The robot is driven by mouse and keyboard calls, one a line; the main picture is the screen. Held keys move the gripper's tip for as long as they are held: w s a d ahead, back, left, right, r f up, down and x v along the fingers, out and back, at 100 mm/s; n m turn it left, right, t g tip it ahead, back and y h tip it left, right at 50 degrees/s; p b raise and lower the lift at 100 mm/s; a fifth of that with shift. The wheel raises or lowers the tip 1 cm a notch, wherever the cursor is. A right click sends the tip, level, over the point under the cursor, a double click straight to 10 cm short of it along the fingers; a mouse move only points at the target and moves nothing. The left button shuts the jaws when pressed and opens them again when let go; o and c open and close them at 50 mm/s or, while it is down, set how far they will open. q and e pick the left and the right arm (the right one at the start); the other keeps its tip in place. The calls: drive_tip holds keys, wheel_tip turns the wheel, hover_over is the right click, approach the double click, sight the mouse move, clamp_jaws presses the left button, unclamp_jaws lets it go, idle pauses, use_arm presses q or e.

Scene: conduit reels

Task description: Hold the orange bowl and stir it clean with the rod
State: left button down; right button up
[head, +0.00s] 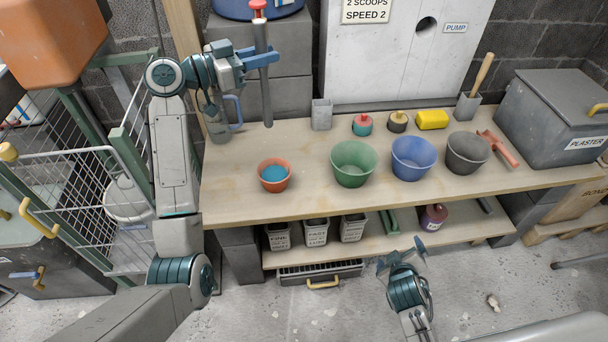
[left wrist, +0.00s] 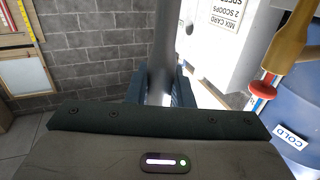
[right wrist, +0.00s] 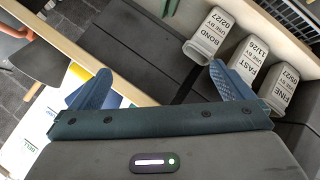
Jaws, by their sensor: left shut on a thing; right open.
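The orange bowl (head: 288,184) sits upright on the left part of the workbench, with blue material inside. My left gripper (head: 262,57) is shut on a grey rod (head: 267,100), which hangs near upright above the back of the bench, behind the bowl and apart from it. The rod also shows between the fingers in the left wrist view (left wrist: 163,45). My right gripper (head: 402,256) is open and empty in front of the bench, to the right of the bowl and away from it. The bowl is not seen in either wrist view.
Green (head: 353,172), blue (head: 414,168) and dark grey (head: 466,160) buckets stand right of the bowl on the workbench (head: 235,205). A grey jug (head: 216,122) stands at the back left. Labelled tubs (head: 315,232) sit on the lower shelf. A plaster bin (head: 545,110) fills the right end.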

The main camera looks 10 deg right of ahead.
sight(264, 167)
drive_tip(key=w+a+r+n+t+y, duration=0.3)
drive_tip(key=w+a+r+n+t, duration=0.3)
drive_tip(key=r+n, duration=0.3)
drive_tip(key=w+a+r+n+t+y, duration=0.4)
drive_tip(key=w+a+r+n, duration=0.2)
drive_tip(key=w+r+n, duration=0.25)
drive_tip(key=w+a+r+n+g+y, duration=0.25)
drive_tip(key=a+n+y, duration=0.55)
drive_tip(key=n, duration=0.4)
drive_tip(key=w+a+f+n+g, duration=0.2)
drive_tip(key=w+a+f+n, duration=0.1)
drive_tip(key=w+a+f+n+g, duration=0.2)
drive_tip(key=a+f+n+g, duration=0.1)
drive_tip(key=a, duration=0.1)
drive_tip(key=w+a+f+n+g+h, duration=0.1)
drive_tip(key=w+a+f+n+g, duration=0.1)
drive_tip(key=w+a+f+n, duration=0.1)
drive_tip(key=shift+w+a+f+n+g, duration=0.15)
drive_tip(key=shift+a+f+n, duration=0.05)
drive_tip(key=shift+a+n, duration=0.15)
drive_tip(key=shift+w+a+f+n+g, duration=0.1)
drive_tip(key=shift+w+a+f+n, duration=0.1)
drive_tip(key=shift+a, duration=0.1)
drive_tip(key=shift+c, duration=0.4)
